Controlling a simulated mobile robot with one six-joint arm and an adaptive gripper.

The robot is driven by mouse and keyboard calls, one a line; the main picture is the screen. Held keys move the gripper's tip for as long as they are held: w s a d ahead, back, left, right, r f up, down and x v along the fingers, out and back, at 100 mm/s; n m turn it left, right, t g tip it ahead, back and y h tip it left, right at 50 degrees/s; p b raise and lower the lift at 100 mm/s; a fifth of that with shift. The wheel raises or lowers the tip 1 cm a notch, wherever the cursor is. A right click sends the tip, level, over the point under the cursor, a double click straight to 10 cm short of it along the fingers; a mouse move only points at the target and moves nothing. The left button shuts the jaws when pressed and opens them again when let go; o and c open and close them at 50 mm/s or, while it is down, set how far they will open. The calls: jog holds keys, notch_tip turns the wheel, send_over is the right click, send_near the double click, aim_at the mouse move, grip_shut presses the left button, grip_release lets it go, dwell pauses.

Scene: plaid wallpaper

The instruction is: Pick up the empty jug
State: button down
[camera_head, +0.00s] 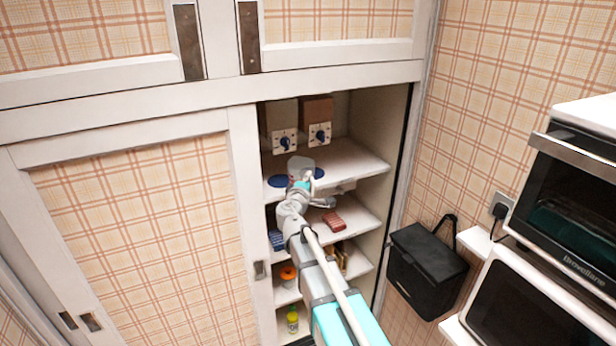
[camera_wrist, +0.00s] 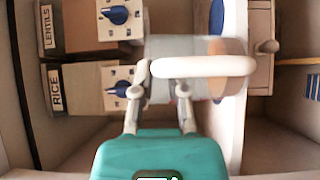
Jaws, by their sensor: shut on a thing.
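The jug (camera_wrist: 185,48) is a clear, see-through vessel with a whitish handle (camera_wrist: 205,67). In the head view the jug (camera_head: 301,163) is a pale shape at the front of the cupboard's upper shelf. My gripper (camera_wrist: 160,85) is shut on the jug at its handle side; the fingers come from below in the wrist view. In the head view my gripper (camera_head: 303,183) is in front of the jug and partly covers it. I cannot tell whether the jug's base touches the shelf.
Lentils (camera_wrist: 90,18) and rice (camera_wrist: 85,88) boxes with blue-knobbed fronts stand behind on the upper shelf (camera_head: 345,158). Blue round items (camera_head: 278,181) lie beside the jug. Lower shelves hold a red item (camera_head: 334,221) and bottles. A sliding door (camera_head: 150,240) bounds the opening's left.

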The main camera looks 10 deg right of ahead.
jog(key=shift+v, duration=1.2)
jog(key=shift+s, duration=0.15)
